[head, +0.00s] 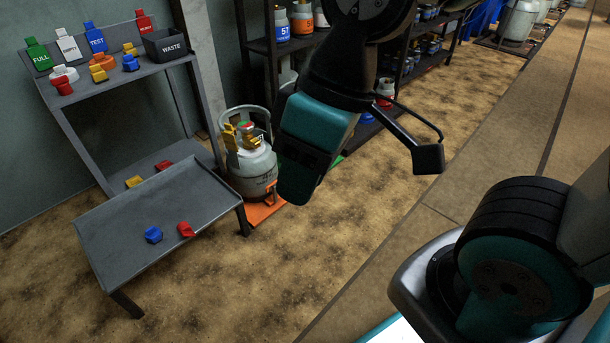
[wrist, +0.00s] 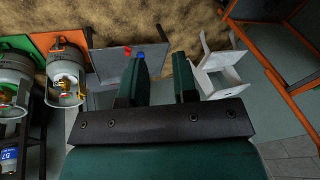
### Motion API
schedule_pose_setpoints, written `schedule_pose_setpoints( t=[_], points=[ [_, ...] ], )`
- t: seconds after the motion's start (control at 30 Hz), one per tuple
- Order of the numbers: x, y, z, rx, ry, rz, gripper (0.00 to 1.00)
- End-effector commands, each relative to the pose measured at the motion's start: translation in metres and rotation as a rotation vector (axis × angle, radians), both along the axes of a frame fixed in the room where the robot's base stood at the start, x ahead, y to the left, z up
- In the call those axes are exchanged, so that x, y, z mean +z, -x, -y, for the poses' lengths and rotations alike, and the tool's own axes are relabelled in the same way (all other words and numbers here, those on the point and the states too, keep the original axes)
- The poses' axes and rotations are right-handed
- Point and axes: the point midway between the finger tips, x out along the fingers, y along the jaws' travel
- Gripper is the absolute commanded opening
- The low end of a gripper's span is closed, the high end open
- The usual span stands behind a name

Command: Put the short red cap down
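A red cap (head: 185,229) lies beside a blue cap (head: 153,235) on the grey low table (head: 120,247). The red cap also shows in the wrist view (wrist: 128,50), with the blue cap (wrist: 141,55) partly behind a finger. Another red cap (head: 164,165) lies further back near a yellow cap (head: 134,182), and one more red cap (head: 62,87) sits on the upper shelf. I cannot tell which is the short one. My gripper (wrist: 160,78) is open, with nothing visible between its fingers. In the head view it hangs right of the table, apart from the caps.
A grey gas cylinder (head: 250,168) with yellow fittings stands on an orange base (head: 264,212) between the table and my gripper. The upper shelf holds several coloured caps, upright tags and a black waste bin (head: 164,46). Dark racks (head: 262,47) stand behind. The floor in front is clear.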

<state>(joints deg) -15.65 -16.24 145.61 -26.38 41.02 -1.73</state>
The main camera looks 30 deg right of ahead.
Motion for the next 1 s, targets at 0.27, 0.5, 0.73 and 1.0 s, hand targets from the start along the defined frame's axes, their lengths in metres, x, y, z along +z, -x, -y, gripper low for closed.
schedule_pose_setpoints(
  t=[0.27,0.5,0.73,1.0],
  points=[
    [0.001,0.008,0.001,-0.016,-0.004,-0.019,0.0],
    [-0.015,-0.077,-0.015,0.038,0.059,0.102,0.0],
    [-0.073,-0.21,-0.047,0.189,0.242,0.35,0.0],
    [-0.177,-0.317,-0.087,0.478,0.559,0.642,0.0]
  ],
)
